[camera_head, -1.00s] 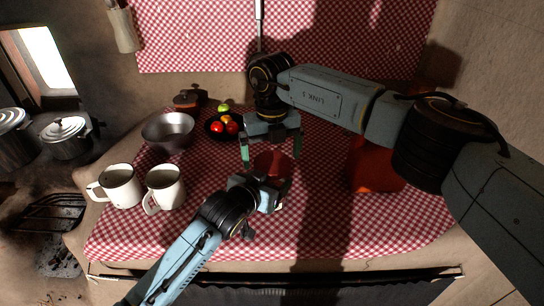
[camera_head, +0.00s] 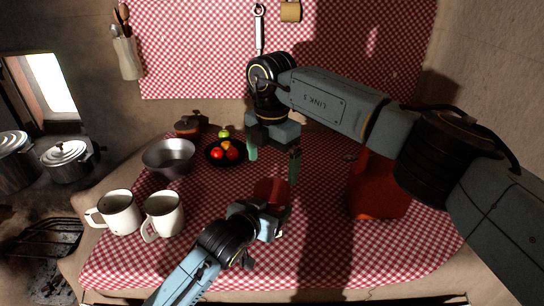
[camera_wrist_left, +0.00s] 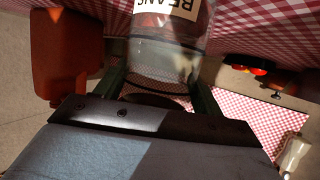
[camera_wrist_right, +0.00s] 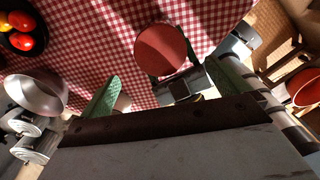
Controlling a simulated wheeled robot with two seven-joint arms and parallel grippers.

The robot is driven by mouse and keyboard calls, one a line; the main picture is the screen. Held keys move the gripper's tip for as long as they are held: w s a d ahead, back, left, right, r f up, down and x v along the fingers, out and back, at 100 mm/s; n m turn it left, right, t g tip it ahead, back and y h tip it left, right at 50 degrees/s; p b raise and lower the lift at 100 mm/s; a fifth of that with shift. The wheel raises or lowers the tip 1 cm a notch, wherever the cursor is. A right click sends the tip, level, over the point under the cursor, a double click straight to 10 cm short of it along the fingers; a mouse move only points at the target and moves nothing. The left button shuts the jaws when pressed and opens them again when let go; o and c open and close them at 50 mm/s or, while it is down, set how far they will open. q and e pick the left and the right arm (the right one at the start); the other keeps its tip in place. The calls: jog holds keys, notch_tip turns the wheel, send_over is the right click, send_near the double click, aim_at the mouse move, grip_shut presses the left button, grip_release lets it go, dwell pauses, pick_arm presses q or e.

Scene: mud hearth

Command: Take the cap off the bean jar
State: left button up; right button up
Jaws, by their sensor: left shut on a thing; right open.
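The bean jar (camera_wrist_left: 165,62) is clear glass with a "BEANS" label, standing on the checked cloth. Its round red cap (camera_head: 270,190) is on top, and the cap also shows from above in the right wrist view (camera_wrist_right: 165,50). My left gripper (camera_head: 277,222) is shut on the jar's body, its green fingers on either side of the glass in the left wrist view. My right gripper (camera_head: 273,160) is open and empty above the cap, apart from it. In the head view the left gripper hides much of the jar.
A red container (camera_head: 378,190) stands to the right of the jar. Two white mugs (camera_head: 162,214), a metal bowl (camera_head: 169,158) and a dark fruit dish (camera_head: 216,158) stand to the left. The red-and-white cloth (camera_head: 320,240) is clear in front.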

aim_at(272, 189)
jog(key=m, duration=0.2)
jog(key=r+m, duration=0.1)
jog(key=m, duration=0.1)
jog(key=shift+f+m, duration=0.15)
jog(key=shift+m, duration=0.15)
jog(key=shift+f, duration=3.9)
jog(key=c, duration=1)
jog(key=n, duration=1.1)
jog(key=shift+n, duration=0.4)
jog(key=n, duration=0.5)
jog(key=shift+r, duration=0.1)
